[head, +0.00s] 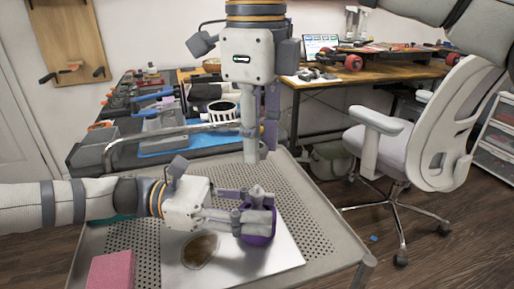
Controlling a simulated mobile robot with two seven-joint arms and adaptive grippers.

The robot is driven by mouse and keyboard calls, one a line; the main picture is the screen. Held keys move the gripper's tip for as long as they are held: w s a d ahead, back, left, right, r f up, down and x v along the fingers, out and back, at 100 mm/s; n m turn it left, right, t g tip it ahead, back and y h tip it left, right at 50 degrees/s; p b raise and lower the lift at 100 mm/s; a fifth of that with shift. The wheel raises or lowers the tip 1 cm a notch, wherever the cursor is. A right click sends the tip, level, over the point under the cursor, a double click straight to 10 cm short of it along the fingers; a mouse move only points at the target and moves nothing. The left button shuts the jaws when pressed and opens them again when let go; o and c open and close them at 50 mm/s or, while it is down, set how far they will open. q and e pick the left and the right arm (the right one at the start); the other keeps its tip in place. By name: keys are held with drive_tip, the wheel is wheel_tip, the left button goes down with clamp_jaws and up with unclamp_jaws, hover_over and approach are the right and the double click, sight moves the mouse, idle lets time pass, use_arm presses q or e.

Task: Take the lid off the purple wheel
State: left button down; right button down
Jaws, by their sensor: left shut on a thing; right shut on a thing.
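The purple wheel (262,236) is above the white plate at the right of the tray. My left gripper (255,215) comes in from the left and is shut on the wheel, its fingers covering much of it. My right gripper (258,152) points down from above, over the wheel and apart from it. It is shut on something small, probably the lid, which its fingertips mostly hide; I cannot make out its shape.
A white plate (287,252) with a brown round patch (200,250) lies on the perforated grey tray (318,218). A pink block (111,270) is at the front left. A cluttered bench (88,152) stands behind, and an office chair (440,130) stands to the right.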

use_arm(q)
drive_tip(key=c, duration=1)
unclamp_jaws()
drive_tip(key=shift+c, duration=0.2)
drive_tip(key=shift+a, duration=0.1)
